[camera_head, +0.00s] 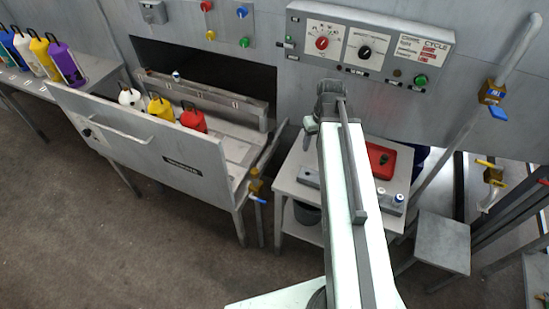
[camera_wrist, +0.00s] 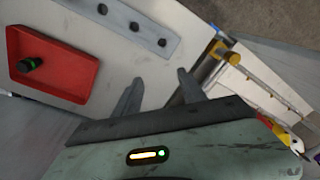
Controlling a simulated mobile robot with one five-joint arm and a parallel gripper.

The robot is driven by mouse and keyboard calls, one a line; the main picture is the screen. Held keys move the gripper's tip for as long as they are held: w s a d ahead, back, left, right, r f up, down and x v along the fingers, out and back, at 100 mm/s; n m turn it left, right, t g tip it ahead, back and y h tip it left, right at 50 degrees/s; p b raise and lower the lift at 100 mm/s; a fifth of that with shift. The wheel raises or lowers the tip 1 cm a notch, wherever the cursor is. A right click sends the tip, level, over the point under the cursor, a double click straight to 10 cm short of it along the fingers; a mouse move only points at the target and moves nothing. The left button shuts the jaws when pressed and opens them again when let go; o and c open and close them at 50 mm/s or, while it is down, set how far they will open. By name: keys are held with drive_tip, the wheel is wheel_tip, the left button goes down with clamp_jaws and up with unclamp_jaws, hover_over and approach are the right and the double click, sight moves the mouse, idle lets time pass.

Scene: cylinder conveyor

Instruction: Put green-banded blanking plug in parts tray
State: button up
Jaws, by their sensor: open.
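The red parts tray (camera_wrist: 75,76) lies on a small grey table, upper left in the wrist view. It also shows right of my arm in the head view (camera_head: 376,170). A dark plug with a green band (camera_wrist: 30,63) is inside the tray near its left side, apart from my gripper. My gripper (camera_wrist: 160,76) is open, its two fingers spread with nothing between them. In the head view my gripper (camera_head: 308,128) is partly hidden by my arm and hangs over the left part of the small table.
A grey strip with black holes or pegs (camera_wrist: 135,23) lies beside the tray. The small table (camera_head: 295,165) stands right of an open bay holding white, yellow and red bottles (camera_head: 193,118). A brass valve with a blue handle (camera_head: 256,188) sticks out between them. A control panel (camera_head: 365,45) is behind.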

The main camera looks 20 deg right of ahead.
drive_tip(key=s+a+g, duration=0.1)
drive_tip(key=s+a, duration=0.2)
drive_tip(key=a, duration=1.3)
drive_tip(key=shift+a+h, duration=0.4)
